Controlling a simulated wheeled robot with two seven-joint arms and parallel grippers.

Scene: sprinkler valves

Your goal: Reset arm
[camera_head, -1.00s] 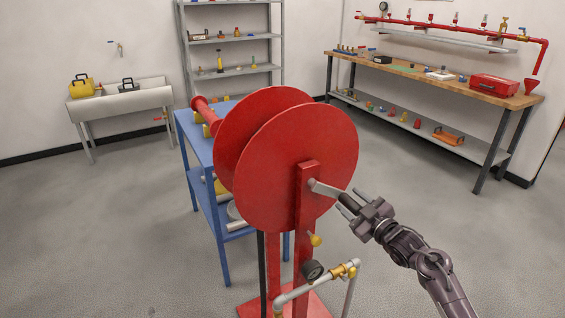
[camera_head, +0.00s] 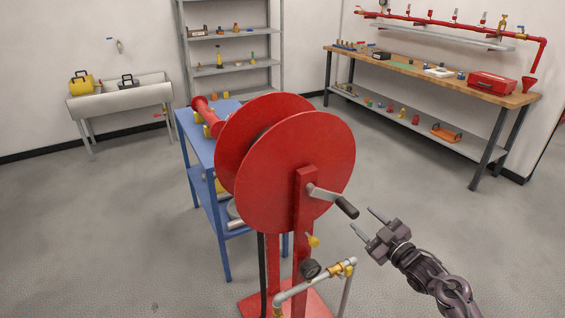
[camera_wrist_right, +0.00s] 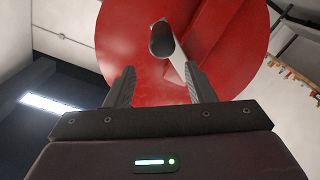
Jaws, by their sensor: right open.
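My right gripper (camera_head: 369,233) is open and empty, to the lower right of the hose reel's crank handle (camera_head: 346,207). The handle is a dark grip on a grey crank arm (camera_head: 322,193), fixed to the red post of the reel (camera_head: 295,165). In the right wrist view the handle (camera_wrist_right: 162,40) shows end-on beyond the two spread fingers (camera_wrist_right: 160,88), apart from them, with the red reel disc (camera_wrist_right: 130,45) behind. My left gripper is not in view.
A wooden workbench (camera_head: 430,72) is at the back right. Open floor (camera_head: 440,205) lies to the right.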

